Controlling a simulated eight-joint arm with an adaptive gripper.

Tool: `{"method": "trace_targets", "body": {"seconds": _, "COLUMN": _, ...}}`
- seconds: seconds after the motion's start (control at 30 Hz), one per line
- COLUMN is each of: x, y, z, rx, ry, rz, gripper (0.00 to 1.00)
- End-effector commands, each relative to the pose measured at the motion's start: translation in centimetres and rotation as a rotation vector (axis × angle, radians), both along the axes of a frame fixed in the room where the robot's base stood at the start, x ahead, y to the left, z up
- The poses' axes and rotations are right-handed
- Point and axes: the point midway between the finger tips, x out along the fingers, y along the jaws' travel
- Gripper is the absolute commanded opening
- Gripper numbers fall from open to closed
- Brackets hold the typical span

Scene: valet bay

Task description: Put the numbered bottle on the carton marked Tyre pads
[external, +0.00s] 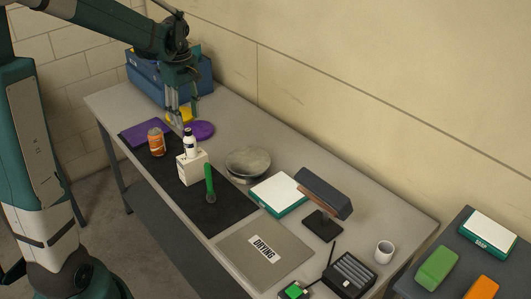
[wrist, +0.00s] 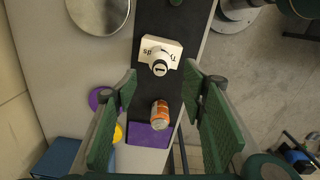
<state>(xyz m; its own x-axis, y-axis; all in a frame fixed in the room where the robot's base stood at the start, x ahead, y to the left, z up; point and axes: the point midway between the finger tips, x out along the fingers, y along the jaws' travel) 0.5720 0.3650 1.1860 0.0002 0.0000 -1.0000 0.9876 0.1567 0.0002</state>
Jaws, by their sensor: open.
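The numbered bottle (external: 190,143) is white with a dark cap and stands upright on the white carton (external: 193,170). In the wrist view the bottle (wrist: 159,68) is seen from above with a "1" on its top. It rests near the edge of the carton (wrist: 150,48), whose partly covered lettering shows "Ty" and "ds". My gripper (external: 178,118) is open and empty, above and behind the bottle in the external view. In the wrist view its green fingers (wrist: 162,80) are spread wide, with the bottle apart from both.
An orange can (external: 156,142) stands beside the carton on the dark mat (external: 232,210). A green-handled tool (external: 209,184) is close to the carton's right. A purple disc (external: 200,130), yellow item (external: 180,115), blue bin (external: 145,80) and round metal dish (external: 248,161) are nearby.

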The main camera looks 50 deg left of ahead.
Motion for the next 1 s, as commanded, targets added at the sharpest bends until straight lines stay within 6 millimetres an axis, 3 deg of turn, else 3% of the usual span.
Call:
{"method": "trace_targets", "body": {"seconds": 0.67, "x": 0.0, "y": -0.3, "z": 0.1, "rx": 0.003, "ry": -0.004, "rz": -0.012, "gripper": 0.42}}
{"method": "trace_targets", "body": {"seconds": 0.87, "x": 0.0, "y": -2.3, "z": 1.1, "rx": 0.016, "ry": -0.024, "rz": -0.082, "gripper": 0.42}}
{"method": "trace_targets", "body": {"seconds": 1.0, "x": -0.1, "y": -4.8, "z": 2.2, "rx": 0.036, "ry": -0.051, "rz": -0.176, "gripper": 0.42}}
